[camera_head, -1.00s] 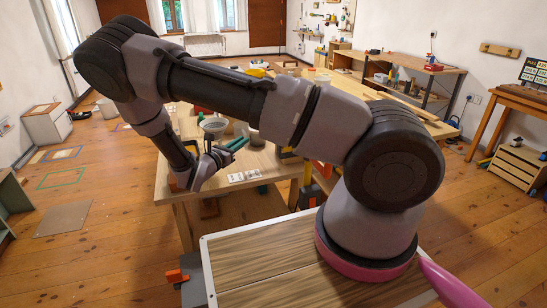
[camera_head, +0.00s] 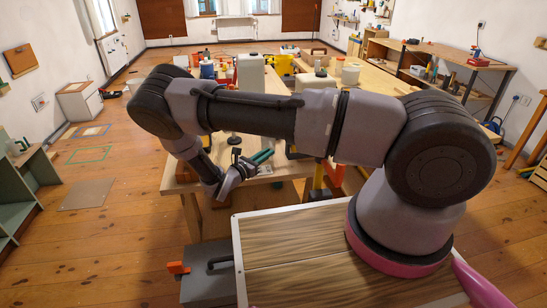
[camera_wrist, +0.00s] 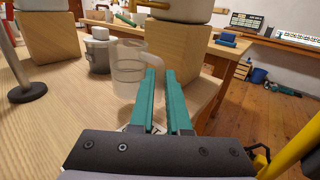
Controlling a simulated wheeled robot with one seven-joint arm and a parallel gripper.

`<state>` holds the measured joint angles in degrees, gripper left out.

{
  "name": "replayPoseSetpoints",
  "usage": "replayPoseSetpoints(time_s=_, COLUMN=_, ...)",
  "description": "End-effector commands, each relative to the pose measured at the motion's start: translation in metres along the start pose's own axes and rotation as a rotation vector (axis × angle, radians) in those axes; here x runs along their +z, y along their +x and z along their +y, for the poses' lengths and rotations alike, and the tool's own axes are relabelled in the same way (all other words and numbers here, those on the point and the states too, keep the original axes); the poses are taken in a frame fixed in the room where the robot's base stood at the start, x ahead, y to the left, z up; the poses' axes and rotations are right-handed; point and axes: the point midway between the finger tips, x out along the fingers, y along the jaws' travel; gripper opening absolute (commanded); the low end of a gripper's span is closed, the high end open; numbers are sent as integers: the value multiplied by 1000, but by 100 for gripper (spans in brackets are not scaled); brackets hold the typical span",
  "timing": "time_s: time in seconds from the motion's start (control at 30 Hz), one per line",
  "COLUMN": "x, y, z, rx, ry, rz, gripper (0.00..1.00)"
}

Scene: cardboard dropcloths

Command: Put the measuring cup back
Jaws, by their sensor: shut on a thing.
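The clear measuring cup (camera_wrist: 128,72) stands in front of my gripper in the wrist view, upright, with its handle toward the fingers. My gripper (camera_wrist: 165,82) has two teal fingers close together, shut on the cup's handle (camera_wrist: 156,62); the fingertips partly cover the handle. Whether the cup's bottom touches the wooden worktop cannot be told. In the head view my gripper (camera_head: 264,156) is over the near left part of the workbench (camera_head: 180,182), and the cup cannot be made out there.
In the wrist view a grey lidded pot (camera_wrist: 97,52) stands just behind the cup. Wooden blocks stand left (camera_wrist: 48,42) and right (camera_wrist: 182,55). A rod with a round black base (camera_wrist: 28,93) is at left. Yellow tool parts (camera_wrist: 297,150) are at lower right.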

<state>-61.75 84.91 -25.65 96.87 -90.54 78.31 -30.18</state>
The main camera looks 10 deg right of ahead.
Motion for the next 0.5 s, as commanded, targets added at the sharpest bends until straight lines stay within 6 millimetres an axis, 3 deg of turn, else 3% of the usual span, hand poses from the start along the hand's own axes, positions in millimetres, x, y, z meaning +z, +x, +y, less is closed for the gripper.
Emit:
replayPoseSetpoints(time_s=0.1, x=0, y=19, z=0, rx=-1, ry=-1, rz=0, gripper=0)
replayPoseSetpoints(time_s=0.4, x=0, y=45, z=0, rx=-2, ry=-1, rz=-1, gripper=0)
replayPoseSetpoints(time_s=0.5, x=-21, y=43, z=-1, rx=0, ry=-2, rz=1, gripper=0)
